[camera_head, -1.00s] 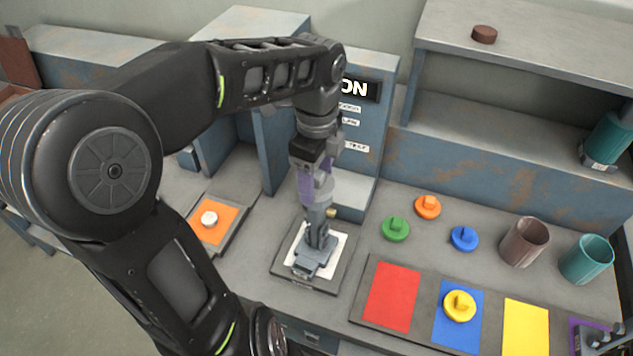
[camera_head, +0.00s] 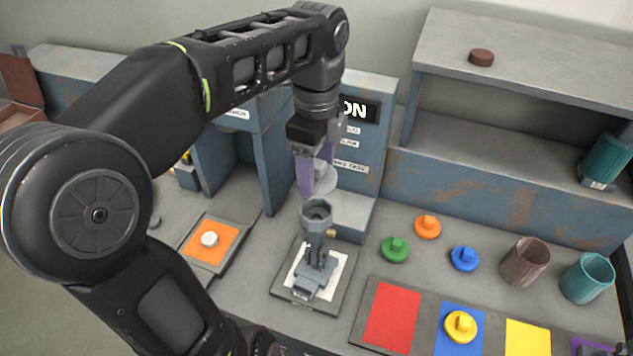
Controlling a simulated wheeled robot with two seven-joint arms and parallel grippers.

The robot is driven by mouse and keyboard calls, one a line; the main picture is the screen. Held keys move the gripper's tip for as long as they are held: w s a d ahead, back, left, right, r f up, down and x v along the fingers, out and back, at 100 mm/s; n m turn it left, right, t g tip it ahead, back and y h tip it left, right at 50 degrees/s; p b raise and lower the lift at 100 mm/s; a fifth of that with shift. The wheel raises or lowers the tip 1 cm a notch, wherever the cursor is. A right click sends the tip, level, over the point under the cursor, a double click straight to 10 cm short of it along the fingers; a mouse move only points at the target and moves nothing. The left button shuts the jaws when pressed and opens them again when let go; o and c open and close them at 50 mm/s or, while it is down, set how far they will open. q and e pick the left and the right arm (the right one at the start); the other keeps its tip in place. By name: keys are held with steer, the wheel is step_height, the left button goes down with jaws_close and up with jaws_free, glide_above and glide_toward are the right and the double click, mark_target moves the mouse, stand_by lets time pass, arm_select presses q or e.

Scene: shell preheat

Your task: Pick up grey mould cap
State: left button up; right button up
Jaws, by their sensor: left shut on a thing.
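The grey mould cap (camera_head: 325,179) is a pale grey round piece between the purple fingers of my left gripper (camera_head: 318,182). My left gripper is shut on it and holds it above the grey mould, apart from it. The fingers partly hide the cap. The grey mould (camera_head: 316,214) stands upright with its hollow round top uncovered, in a dark clamp-like stand on a white pad (camera_head: 334,272). I cannot make out my right gripper.
Green (camera_head: 394,249), orange (camera_head: 427,227) and blue (camera_head: 464,258) knobbed caps lie to the right. A yellow one (camera_head: 460,326) sits on the coloured tray (camera_head: 365,341). Brown (camera_head: 526,262) and teal (camera_head: 587,278) cups stand further right. A blue-grey cabinet (camera_head: 365,190) stands close behind the gripper.

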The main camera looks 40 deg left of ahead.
arm_select(q)
steer(key=shift+r+p, duration=0.6)
steer(key=shift+r, duration=0.35)
